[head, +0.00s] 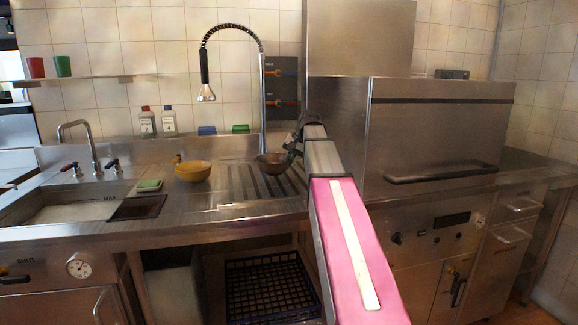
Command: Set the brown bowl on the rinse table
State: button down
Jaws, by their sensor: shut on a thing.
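The brown bowl (271,164) is at the right part of the steel rinse table (232,209), over the ridged drain area. My gripper (289,152) is shut on the bowl's right side. My arm reaches in from the lower right, and its wrist partly hides the gripper. The bowl looks upright. I cannot tell whether its base touches the table or hangs just above it.
A yellow bowl (193,171) stands left of the brown bowl. A green sponge (149,185) lies by the sink (75,205). A spray hose (205,75) hangs above. A steel dishwasher (435,135) stands close on the right.

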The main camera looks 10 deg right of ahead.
jog(key=shift+f, duration=0.9)
jog(key=c, duration=1.3)
grip_release()
jog(key=v, duration=1.2)
